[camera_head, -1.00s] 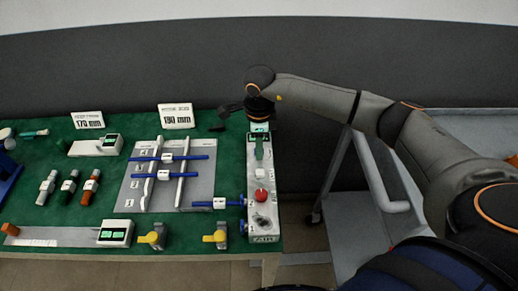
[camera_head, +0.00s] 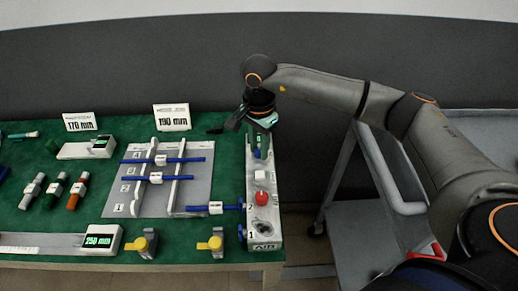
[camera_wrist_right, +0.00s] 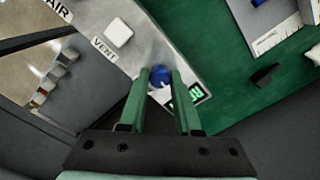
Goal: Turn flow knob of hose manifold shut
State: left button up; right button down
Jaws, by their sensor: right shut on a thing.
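The hose manifold (camera_head: 262,215) is a long grey block along the right edge of the green bench. In the right wrist view the blue knob (camera_wrist_right: 160,75) sits between the two green fingers, near a green-lit display (camera_wrist_right: 187,97). My right gripper (camera_head: 259,150) reaches down over the manifold's far end and is shut on the blue knob; it also shows in the wrist view (camera_wrist_right: 161,80). In the head view the gripper largely hides the knob. My left gripper is not in view.
Left of the manifold is a grey rack (camera_head: 165,190) with blue rods. One rod (camera_head: 215,209) reaches the manifold's side. Two yellow-handled valves (camera_head: 212,243) stand at the front edge. A grey cart (camera_head: 385,225) stands right of the bench.

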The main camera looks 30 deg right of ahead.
aim_at(259, 150)
jog(key=shift+n, duration=0.3)
jog(key=c, duration=0.6)
grip_release()
notch_tip(259, 150, up, 13)
jog(key=shift+f, duration=0.2)
dwell(0.3)
